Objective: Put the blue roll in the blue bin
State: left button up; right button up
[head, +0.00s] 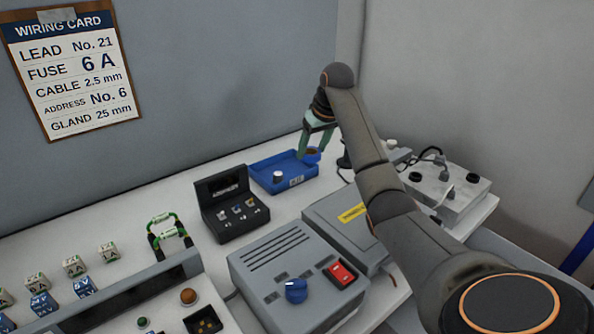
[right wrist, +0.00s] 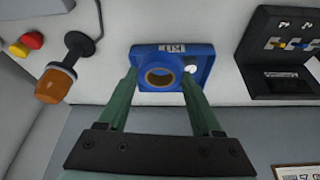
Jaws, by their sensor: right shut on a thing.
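The blue roll (head: 313,156) is a blue ring with a tan core. It is held between the green fingers of my right gripper (head: 309,150), over the right end of the blue bin (head: 268,187). In the right wrist view the roll (right wrist: 160,77) sits between the fingertips (right wrist: 160,84), with the blue bin (right wrist: 142,56) behind it. I cannot tell how far the roll is above the bin floor. A small white cylinder (head: 278,177) stands in the bin. My left gripper is out of view.
A black open case (head: 232,207) stands left of the bin. A grey box with a yellow label (head: 345,222) is in front of it. A grey control box (head: 448,190) is to the right, and an orange lamp (right wrist: 54,84) shows in the right wrist view. A wall rises behind the bin.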

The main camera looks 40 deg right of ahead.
send_over(295, 174)
jog(key=s, duration=0.2)
jog(key=f, duration=0.6)
jog(key=shift+a+f, duration=0.25)
jog(key=shift+a, duration=0.05)
jog(key=shift+w+f, duration=0.2)
jog(key=shift+f, duration=1.5)
jog(key=shift+f, duration=0.15)
jog(key=o, duration=1.1)
jog(key=shift+c, duration=0.2)
